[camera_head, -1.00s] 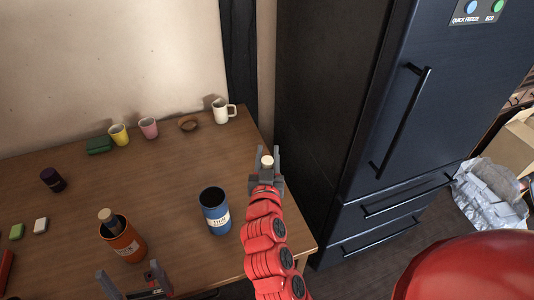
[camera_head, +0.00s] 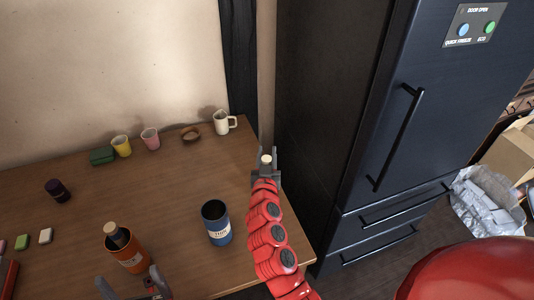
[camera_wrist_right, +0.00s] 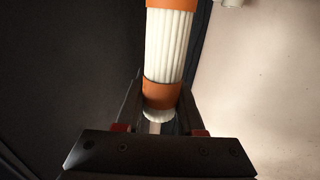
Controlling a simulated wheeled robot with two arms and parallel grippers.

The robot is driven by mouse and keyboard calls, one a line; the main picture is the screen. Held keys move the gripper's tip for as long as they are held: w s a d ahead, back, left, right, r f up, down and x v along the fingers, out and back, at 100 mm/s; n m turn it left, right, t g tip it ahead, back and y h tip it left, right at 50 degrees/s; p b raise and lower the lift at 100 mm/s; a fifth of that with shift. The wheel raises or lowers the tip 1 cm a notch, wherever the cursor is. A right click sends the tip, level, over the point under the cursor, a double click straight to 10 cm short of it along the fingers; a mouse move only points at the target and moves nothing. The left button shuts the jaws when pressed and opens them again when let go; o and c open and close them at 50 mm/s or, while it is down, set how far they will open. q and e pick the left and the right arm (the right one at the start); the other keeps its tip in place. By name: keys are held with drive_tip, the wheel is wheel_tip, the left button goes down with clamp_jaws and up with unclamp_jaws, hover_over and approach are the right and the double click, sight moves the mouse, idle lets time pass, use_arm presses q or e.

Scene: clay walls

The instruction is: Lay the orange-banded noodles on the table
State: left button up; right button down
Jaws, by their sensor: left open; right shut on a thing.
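The orange-banded noodles (camera_wrist_right: 170,45) are a pale ribbed bundle with orange bands, standing up from between my right gripper's fingers in the right wrist view. My right gripper (camera_head: 266,168) is shut on them. In the head view only the pale end of the noodles (camera_head: 266,160) shows, near the table's right edge by the fridge; their height above the table is hard to tell. My left gripper (camera_head: 134,288) is open and empty at the bottom of the head view, close to the orange canister. The wooden table (camera_head: 175,190) spreads below.
Cups, a bowl (camera_head: 190,134) and a white mug (camera_head: 224,121) line the back. The table's middle is clear. A dark fridge (camera_head: 350,130) stands right.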

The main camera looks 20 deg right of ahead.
drive_tip(key=shift+f, duration=0.15)
drive_tip(key=c, duration=0.5)
unclamp_jaws()
